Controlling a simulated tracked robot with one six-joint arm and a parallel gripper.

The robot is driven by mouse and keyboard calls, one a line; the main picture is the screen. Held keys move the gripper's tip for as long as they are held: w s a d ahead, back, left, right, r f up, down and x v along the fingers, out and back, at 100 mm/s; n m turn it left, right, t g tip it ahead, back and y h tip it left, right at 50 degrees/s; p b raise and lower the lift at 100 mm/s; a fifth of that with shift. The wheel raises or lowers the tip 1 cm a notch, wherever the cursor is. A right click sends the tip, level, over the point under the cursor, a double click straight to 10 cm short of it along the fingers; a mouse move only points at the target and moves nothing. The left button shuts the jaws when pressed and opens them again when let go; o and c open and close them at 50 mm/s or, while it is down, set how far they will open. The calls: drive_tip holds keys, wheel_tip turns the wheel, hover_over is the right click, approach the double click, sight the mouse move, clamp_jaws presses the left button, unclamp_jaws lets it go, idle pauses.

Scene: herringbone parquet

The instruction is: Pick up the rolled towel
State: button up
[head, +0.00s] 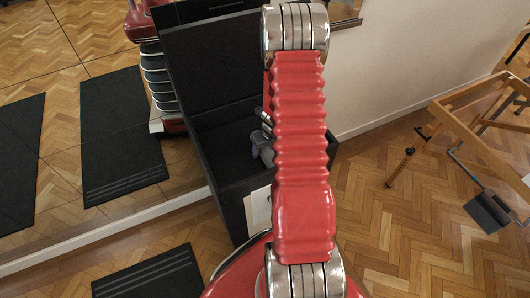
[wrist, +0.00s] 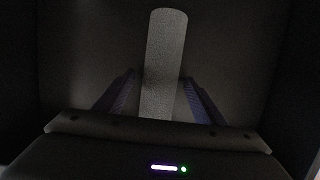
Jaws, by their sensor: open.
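The rolled towel (wrist: 164,50) is a pale grey roll in the wrist view, lying lengthwise away from me on a dark surface with dark walls around it. My gripper (wrist: 159,77) is open, with one finger on each side of the towel's near part. A gap shows between the towel and each finger; the towel's near end is hidden behind the gripper body. In the head view my red arm covers much of the black box unit (head: 228,150), and I cannot make out the towel there.
A mirror wall at left reflects the floor, dark mats and my red body. A black mat (head: 150,274) lies on the parquet at lower left. A wooden frame (head: 465,128) with a dark pad (head: 488,212) stands at right. Open floor lies between the unit and the frame.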

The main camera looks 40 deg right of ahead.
drive_tip(key=shift+c, duration=0.4)
drive_tip(key=c, duration=1.2)
